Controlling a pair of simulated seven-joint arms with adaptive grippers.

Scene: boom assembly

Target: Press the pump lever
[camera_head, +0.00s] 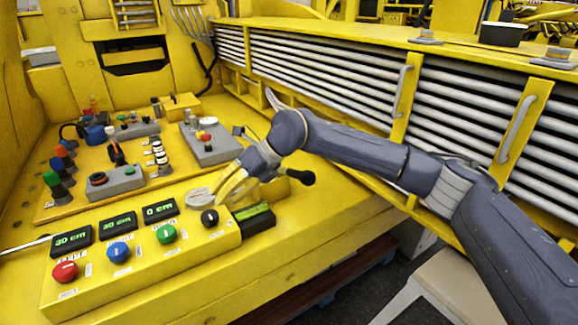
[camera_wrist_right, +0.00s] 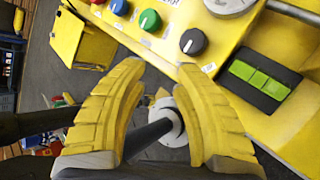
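The lever has a black handle (camera_head: 300,177) that shows just right of my right gripper in the head view, above the yellow panel. In the right wrist view its dark rod (camera_wrist_right: 148,136) and white round collar (camera_wrist_right: 170,120) lie between my right gripper's two yellow fingers. The fingers of the right gripper (camera_wrist_right: 163,85) are spread apart, with gaps to the rod on both sides. In the head view the right gripper (camera_head: 228,188) hangs over the right end of the panel and hides part of the lever. My left gripper is not in view.
A yellow control box (camera_head: 190,256) carries red, blue, green and black knobs and several displays. A black unit with green segments (camera_head: 253,219) is beside it. Joysticks and grey button boxes (camera_head: 209,143) stand behind. A slatted grille (camera_head: 320,82) borders the back.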

